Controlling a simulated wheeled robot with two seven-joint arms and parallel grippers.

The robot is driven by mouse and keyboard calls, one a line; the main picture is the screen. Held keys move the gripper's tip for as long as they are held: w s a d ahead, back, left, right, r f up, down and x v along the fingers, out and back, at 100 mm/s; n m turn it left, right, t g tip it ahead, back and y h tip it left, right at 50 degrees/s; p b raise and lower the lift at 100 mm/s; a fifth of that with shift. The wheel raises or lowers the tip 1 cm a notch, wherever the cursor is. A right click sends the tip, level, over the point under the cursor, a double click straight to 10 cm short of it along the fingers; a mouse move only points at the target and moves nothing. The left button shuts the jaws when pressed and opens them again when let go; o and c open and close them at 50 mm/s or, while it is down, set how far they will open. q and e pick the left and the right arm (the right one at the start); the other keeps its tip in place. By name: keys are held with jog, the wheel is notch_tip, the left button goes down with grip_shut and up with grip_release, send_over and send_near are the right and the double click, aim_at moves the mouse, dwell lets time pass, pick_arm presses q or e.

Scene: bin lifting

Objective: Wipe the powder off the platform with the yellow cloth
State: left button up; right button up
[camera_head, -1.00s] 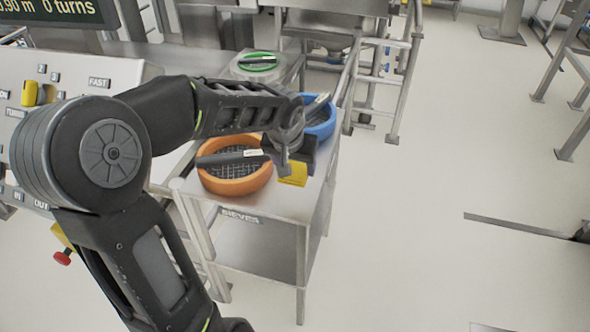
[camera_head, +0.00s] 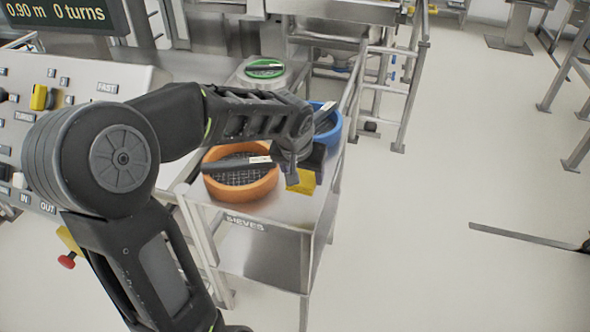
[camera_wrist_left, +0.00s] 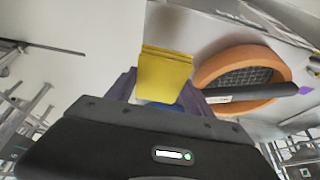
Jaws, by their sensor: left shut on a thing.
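The yellow cloth (camera_head: 304,183) is a small folded piece at the right of the orange sieve, over the steel table marked SIEVES. My left gripper (camera_head: 301,171) is shut on it, with the cloth sticking out below the jaws. In the left wrist view, the cloth (camera_wrist_left: 165,72) shows between the two dark fingers of the gripper (camera_wrist_left: 163,97). I cannot tell whether the cloth touches the table top. No powder is visible in either view, and I cannot pick out the platform. My right gripper is not in view.
The orange sieve (camera_head: 262,190) stands close left of the gripper, and a blue sieve (camera_head: 334,128) stands behind it. The steel table (camera_head: 285,215) has a green-rimmed lid (camera_head: 265,68) beyond it. A control panel (camera_head: 85,82) is at left. Open floor (camera_head: 420,230) lies to the right.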

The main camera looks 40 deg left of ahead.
pick_arm(q)
jog(key=w+d+m, duration=0.2)
jog(key=d, duration=0.6)
jog(key=w+d+m+h, duration=0.1)
jog(key=w+d, duration=0.1)
jog(key=d, duration=0.6)
jog(key=shift+w+d+m, duration=0.2)
jog(key=shift+w+m, duration=0.05)
jog(key=shift+m, duration=0.15)
jog(key=shift+r, duration=0.1)
